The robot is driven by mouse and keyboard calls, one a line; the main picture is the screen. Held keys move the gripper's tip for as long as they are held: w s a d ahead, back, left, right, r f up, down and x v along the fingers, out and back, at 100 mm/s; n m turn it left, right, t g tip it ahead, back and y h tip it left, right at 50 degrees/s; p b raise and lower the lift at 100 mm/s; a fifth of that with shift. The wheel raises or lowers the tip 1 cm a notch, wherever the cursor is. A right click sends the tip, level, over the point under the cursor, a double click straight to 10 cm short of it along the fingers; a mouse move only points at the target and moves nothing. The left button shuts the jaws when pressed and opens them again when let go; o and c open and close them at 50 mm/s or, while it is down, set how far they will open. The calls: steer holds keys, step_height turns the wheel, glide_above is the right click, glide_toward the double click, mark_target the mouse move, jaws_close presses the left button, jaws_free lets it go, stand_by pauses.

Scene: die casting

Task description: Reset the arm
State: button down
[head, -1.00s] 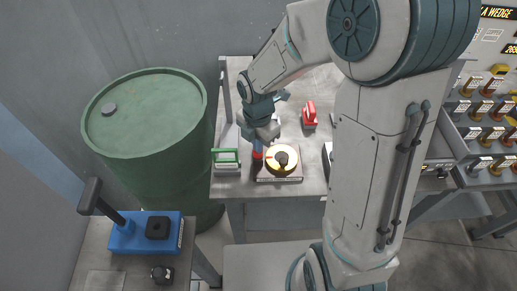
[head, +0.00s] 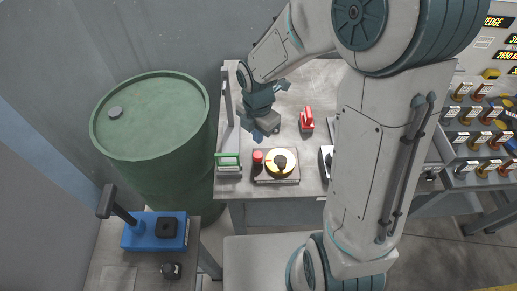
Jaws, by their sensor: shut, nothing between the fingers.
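My gripper (head: 258,136) hangs from my bent arm above the left part of the grey metal table (head: 262,197). Its dark fingers point down, shut and empty, and the fingertips are small in this view. The gripper appears to be apart from both.
A green-handled device (head: 228,160) stands at the table's left edge, and a red-handled one (head: 306,118) lies farther back. A green drum (head: 152,118) stands left. A blue lever box (head: 140,232) is front left. A control panel (head: 485,130) is right.

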steer(key=shift+r, duration=0.6)
steer(key=s+d+r+m+t, duration=0.1)
steer(key=s+d+r+m, duration=0.5)
steer(key=m, duration=0.7)
steer(key=s+d+r+m+t, duration=0.2)
steer(key=s+d+r+m, duration=0.4)
steer(key=m, duration=0.7)
steer(key=shift+s+r+m+t, duration=0.3)
steer(key=shift+s+r, duration=0.05)
steer(key=shift+r, duration=1.05)
stand_by(2.6)
